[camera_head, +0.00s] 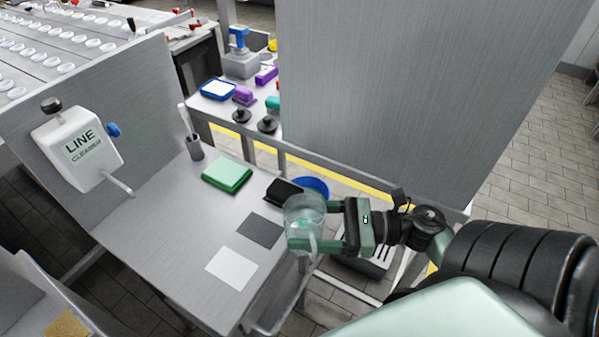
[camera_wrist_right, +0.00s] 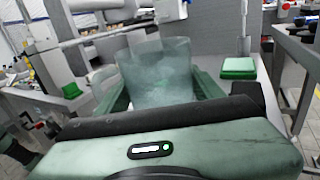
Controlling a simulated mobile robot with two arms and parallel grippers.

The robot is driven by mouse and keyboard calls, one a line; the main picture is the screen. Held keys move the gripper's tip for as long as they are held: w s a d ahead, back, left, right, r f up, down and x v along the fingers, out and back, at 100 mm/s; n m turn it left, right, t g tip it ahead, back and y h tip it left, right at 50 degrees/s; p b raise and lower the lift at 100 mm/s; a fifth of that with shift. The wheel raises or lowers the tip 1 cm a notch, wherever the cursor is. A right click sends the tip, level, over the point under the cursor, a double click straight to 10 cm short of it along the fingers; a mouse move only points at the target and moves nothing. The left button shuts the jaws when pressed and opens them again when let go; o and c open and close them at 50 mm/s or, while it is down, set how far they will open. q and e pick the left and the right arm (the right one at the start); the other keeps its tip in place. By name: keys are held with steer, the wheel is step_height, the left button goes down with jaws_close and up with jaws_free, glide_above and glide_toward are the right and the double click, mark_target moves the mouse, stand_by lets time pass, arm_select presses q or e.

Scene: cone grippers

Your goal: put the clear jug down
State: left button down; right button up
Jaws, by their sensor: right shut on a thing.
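The clear jug (camera_head: 303,212) is see-through and looks roughly upright near the right front edge of the grey metal table (camera_head: 160,235). My right gripper (camera_head: 318,228) is shut on it, one green finger on each side. In the right wrist view the jug (camera_wrist_right: 158,75) fills the space between the fingers (camera_wrist_right: 165,92). I cannot tell whether its base touches anything; its lower part is partly hidden by a finger. My left gripper is not in view.
On the table are a dark grey square (camera_head: 259,231), a white square (camera_head: 231,268), a green block (camera_head: 227,175), a black item (camera_head: 283,191) and a blue round item (camera_head: 312,187). A white LINE CLEANER dispenser (camera_head: 78,146) hangs at left. The table's front left is clear.

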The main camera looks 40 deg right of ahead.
stand_by(0.4)
steer(key=w+a+r+m+t+h+p, duration=0.2)
steer(key=w+a+r+h+p, duration=0.15)
steer(key=r+p, duration=0.4)
steer(key=w+a+r+m+t+h+p, duration=0.2)
steer(key=w+a+r+p, duration=0.3)
steer(key=r, duration=0.4)
steer(key=shift+d+f+b, duration=0.15)
steer(key=shift+f+b, duration=1.05)
steer(key=shift+f, duration=2.05)
steer(key=shift+d+f+b, duration=0.2)
steer(key=shift+f+b, duration=0.95)
steer(key=shift+f, duration=2.15)
steer(key=shift+d+f+b, duration=0.15)
steer(key=shift+f+b, duration=1.05)
steer(key=shift+f, duration=2.05)
steer(key=shift+f, duration=0.2)
steer(key=o, duration=1.7)
